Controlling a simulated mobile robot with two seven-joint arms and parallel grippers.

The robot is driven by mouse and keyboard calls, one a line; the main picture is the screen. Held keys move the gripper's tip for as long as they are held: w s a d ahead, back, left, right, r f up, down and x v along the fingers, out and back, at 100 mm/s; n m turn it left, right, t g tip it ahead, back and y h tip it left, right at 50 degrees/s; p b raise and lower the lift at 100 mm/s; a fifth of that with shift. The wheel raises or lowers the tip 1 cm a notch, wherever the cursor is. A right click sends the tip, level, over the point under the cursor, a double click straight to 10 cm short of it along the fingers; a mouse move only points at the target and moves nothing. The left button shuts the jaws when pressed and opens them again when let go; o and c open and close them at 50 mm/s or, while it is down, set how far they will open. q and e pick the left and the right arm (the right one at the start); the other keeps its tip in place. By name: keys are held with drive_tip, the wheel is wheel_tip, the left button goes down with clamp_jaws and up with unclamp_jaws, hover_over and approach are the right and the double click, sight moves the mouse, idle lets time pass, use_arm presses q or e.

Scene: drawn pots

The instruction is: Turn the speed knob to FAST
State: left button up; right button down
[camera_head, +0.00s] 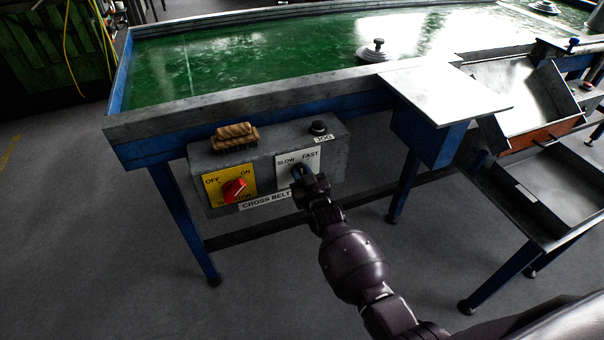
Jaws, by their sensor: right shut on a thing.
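A grey control box (200,163) hangs at the front of the green belt table. It carries a white plate (313,161) marked SLOW on the left and FAST on the right. My right gripper (303,176) is at this plate, shut on the speed knob (297,171). My left gripper is not in view.
A red switch (234,189) sits on a yellow OFF/ON plate, left of the speed plate. A wooden brush (235,136) and a black JOG button (318,127) are on top of the box. Metal trays (520,95) stand at the right.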

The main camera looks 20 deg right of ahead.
drive_tip(key=m, duration=0.5)
drive_tip(key=shift+d+m, duration=0.15)
drive_tip(key=shift+m, duration=0.15)
drive_tip(key=shift+f+m, duration=0.1)
drive_tip(key=shift+m, duration=2.3)
drive_tip(key=c, duration=1)
unclamp_jaws()
drive_tip(key=shift+s, duration=0.15)
drive_tip(key=s+p, duration=0.2)
drive_tip(key=s, duration=0.8)
drive_tip(key=shift+s+d, duration=0.25)
drive_tip(key=shift+s, duration=0.05)
